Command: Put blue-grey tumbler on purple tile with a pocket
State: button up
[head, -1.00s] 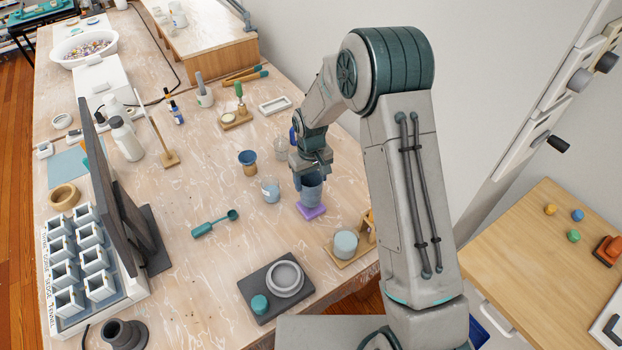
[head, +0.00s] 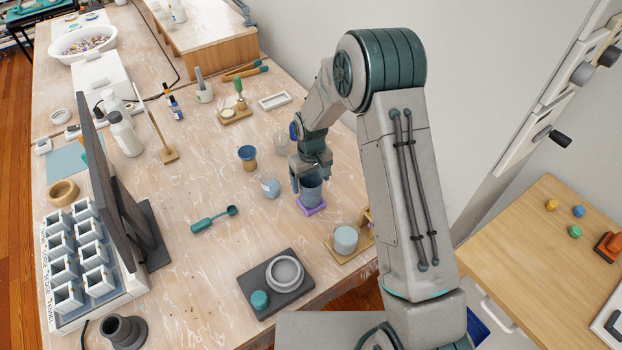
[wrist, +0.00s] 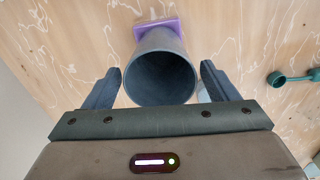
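The blue-grey tumbler (head: 311,191) stands upright on the purple tile (head: 312,210) near the table's right edge. In the wrist view the tumbler (wrist: 161,75) shows its empty open mouth, and the tile (wrist: 128,35) shows beyond its base. The tumbler hides the tile's pocket, so I cannot tell exactly how the base sits in it. My gripper (head: 312,178) is over the tumbler. In the wrist view my gripper's fingers (wrist: 161,72) are open on either side of it, with a small gap at each side.
A jar with bluish contents (head: 271,187) and a blue-and-tan cup (head: 247,158) stand left of the tumbler. A pale blue cup (head: 345,238) on a wooden board is at its front right. A teal scoop (head: 214,219) lies left. Bare table lies between scoop and tile.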

jog(key=shift+r, duration=0.1)
jog(key=shift+r+p, duration=0.25)
jog(key=shift+p, duration=0.05)
jog(key=s+d+r+m+b, duration=0.1)
jog(key=s+d+r, duration=0.1)
jog(key=r, duration=0.7)
jog(key=s+d+r, duration=0.1)
jog(key=d+r, duration=0.1)
jog(key=r, duration=0.7)
jog(key=s+d+r+m+t, duration=0.1)
jog(key=s+d+r, duration=0.2)
jog(key=s, duration=0.4)
jog(key=s+d+r+m+t, duration=0.1)
jog(key=s+d, duration=0.3)
jog(key=s, duration=0.4)
jog(key=s+d+r+m+t, duration=0.1)
jog(key=s+d+r+m, duration=0.1)
jog(key=s+d+r, duration=0.2)
jog(key=s, duration=0.3)
jog(key=shift+s+d+r+m+t, duration=0.3)
jog(key=shift+s+d+r+m, duration=0.05)
jog(key=shift+s+m, duration=0.05)
